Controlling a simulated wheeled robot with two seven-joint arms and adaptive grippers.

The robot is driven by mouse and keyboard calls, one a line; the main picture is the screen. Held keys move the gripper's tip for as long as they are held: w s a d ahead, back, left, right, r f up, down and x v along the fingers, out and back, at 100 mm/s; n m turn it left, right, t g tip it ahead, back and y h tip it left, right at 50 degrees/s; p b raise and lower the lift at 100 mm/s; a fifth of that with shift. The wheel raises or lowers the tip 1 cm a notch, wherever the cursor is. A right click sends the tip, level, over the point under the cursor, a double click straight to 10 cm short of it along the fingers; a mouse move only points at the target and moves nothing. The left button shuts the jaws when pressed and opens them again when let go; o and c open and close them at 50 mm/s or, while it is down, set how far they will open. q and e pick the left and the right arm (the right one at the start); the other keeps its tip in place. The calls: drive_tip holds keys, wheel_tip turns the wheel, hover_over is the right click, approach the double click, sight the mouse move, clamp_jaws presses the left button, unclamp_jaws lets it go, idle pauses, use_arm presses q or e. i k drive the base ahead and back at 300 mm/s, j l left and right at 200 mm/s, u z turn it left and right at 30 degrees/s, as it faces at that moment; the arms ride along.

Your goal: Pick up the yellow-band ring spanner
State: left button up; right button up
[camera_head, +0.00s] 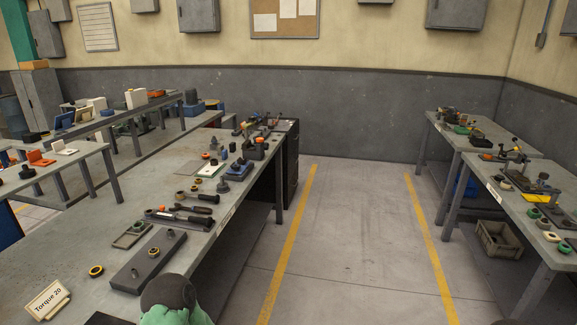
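A group of long-handled tools lies on the long left bench (85,232). One tool with a dark handle (204,197) has a yellowish ring at its left end. Below it lie an orange-and-dark tool (190,208) and a long dark tool (180,217) on a dark strip. They are too small for me to tell which one is the yellow-band ring spanner. Neither of my grippers can be made out in view.
A dark block with pegs (148,262), a grey tray (132,235), a yellow-black ring (96,271) and a "Torque 20" sign (48,299) occupy the bench's near part. Open floor (350,235) lies right of it. Another cluttered bench (518,197) stands at right.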

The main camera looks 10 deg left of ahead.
sight(196, 196)
drive_tip(key=i+l+u, duration=0.2)
drive_tip(key=i, duration=0.25)
drive_tip(key=i+u, duration=0.15)
drive_tip(key=i, duration=0.3)
drive_tip(key=i+l+u, duration=0.2)
drive_tip(key=i, duration=0.25)
drive_tip(key=i+l+u, duration=0.1)
drive_tip(key=u, duration=0.3)
drive_tip(key=i+l+u, duration=0.25)
drive_tip(key=u, duration=0.2)
drive_tip(key=i+l+u, duration=0.15)
drive_tip(key=u, duration=0.25)
drive_tip(key=i+l+u, duration=0.1)
drive_tip(key=l+u, duration=0.55)
drive_tip(key=u, duration=0.15)
drive_tip(key=i, duration=0.05)
